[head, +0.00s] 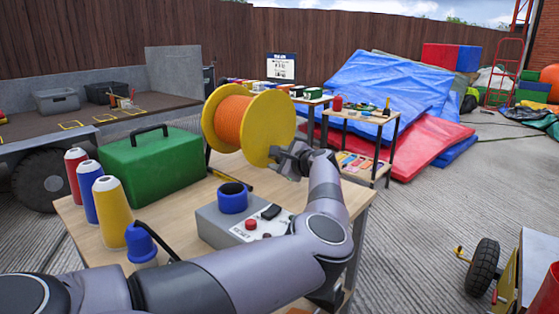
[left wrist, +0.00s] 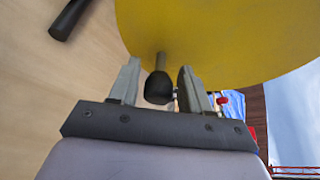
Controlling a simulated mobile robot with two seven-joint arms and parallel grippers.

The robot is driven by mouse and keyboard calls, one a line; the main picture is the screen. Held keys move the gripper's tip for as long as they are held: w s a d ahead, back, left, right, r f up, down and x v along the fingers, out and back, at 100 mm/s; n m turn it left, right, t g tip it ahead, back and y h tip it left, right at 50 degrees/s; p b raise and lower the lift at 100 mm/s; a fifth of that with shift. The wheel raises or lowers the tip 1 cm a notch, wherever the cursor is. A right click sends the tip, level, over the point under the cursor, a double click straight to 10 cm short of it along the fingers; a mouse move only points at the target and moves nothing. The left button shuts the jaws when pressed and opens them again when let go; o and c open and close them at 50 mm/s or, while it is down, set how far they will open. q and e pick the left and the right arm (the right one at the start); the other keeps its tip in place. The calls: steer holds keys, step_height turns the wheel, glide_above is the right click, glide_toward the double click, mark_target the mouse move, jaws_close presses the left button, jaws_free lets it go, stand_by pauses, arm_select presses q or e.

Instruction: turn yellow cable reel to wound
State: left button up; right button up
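The yellow cable reel (head: 272,124) stands upright at the back right of the wooden table, with orange cable (head: 233,121) around its drum between two yellow discs. Its near disc fills the top of the left wrist view (left wrist: 215,35). A crank with a black knob (left wrist: 159,88) sticks out from that disc. My left gripper (head: 291,160) is at the right side of the reel. In the left wrist view its two fingers (left wrist: 160,85) are apart, one on each side of the knob, with small gaps visible. The gripper hides the knob in the head view. My right gripper is not in view.
The wooden table (head: 217,184) also holds a green toolbox (head: 153,168), several coloured cones (head: 110,212) and a grey control box (head: 245,225) with a red button, under my arm. A second table (head: 362,117) stands behind, near blue and red mats (head: 430,143).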

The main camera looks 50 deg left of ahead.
mark_target(259, 157)
arm_select(q)
jaws_close()
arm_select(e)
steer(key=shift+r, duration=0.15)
arm_select(q)
steer(key=shift+s+r+m+p, duration=0.15)
steer(key=shift+s+m+p, duration=0.05)
steer(key=shift+m+p, duration=0.15)
steer(key=shift+s+r+m+g+p, duration=0.2)
steer(key=shift+s+m+g+p, duration=0.15)
steer(key=shift+p, duration=0.2)
steer(key=shift+s+r+h+p, duration=0.1)
steer(key=shift+s+h+p, duration=0.05)
steer(key=shift+h+p, duration=0.15)
steer(key=shift+s+d+r+m+g+p, duration=0.1)
steer(key=shift+s+r+m+g+p, duration=0.2)
steer(key=shift+s+m+g+p, duration=0.5)
steer(key=shift+s+d+r+m+g+h+p, duration=0.1)
steer(key=shift+s+r+m+g+h+p, duration=0.3)
steer(key=shift+m, duration=0.6)
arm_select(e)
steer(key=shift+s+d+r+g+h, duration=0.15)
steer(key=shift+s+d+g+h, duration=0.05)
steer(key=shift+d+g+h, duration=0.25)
